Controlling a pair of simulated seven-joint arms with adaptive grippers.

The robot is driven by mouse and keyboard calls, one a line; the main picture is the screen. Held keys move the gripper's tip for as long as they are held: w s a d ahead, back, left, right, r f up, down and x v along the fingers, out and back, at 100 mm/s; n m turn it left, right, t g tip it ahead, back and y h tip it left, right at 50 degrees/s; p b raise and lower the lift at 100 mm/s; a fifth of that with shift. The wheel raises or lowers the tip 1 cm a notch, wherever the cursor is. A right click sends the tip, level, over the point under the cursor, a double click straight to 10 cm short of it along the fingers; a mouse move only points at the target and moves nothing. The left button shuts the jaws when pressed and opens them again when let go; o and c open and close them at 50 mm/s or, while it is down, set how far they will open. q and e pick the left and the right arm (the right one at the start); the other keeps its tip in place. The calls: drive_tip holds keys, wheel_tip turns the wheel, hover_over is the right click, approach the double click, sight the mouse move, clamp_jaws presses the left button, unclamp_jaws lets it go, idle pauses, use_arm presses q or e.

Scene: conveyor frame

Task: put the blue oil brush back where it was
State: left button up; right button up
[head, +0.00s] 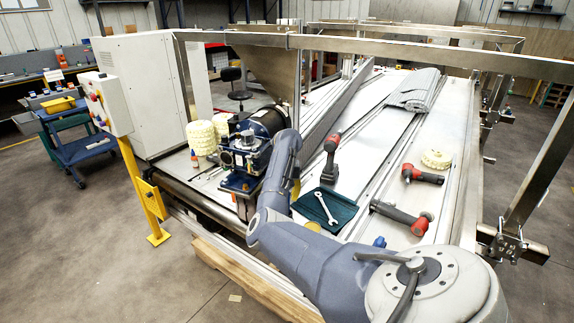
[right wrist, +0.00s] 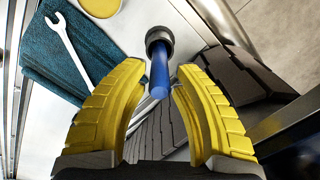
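The blue oil brush (right wrist: 159,76) shows in the right wrist view, with its blue handle pointing toward the camera and a dark round collar or holder (right wrist: 160,40) at its far end. My right gripper (right wrist: 161,70) is open, with one yellow finger on each side of the handle and a small gap on both sides. In the head view only a bit of yellow of my right gripper (head: 296,189) shows behind my arm, left of the teal cloth. The brush is hidden there by my arm. My left gripper is not in view.
A teal cloth (head: 342,207) with a wrench (head: 326,208) lies beside the gripper. A yellow round thing (head: 313,227) is at its near edge. A motor unit (head: 243,155) stands to the left. Red-and-black power tools (head: 331,158) lie right. A metal rail (head: 380,49) crosses above.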

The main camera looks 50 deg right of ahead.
wheel_tip(320, 180, up, 8)
drive_tip(key=shift+r, duration=0.25)
drive_tip(key=shift+s, duration=0.1)
idle(0.4)
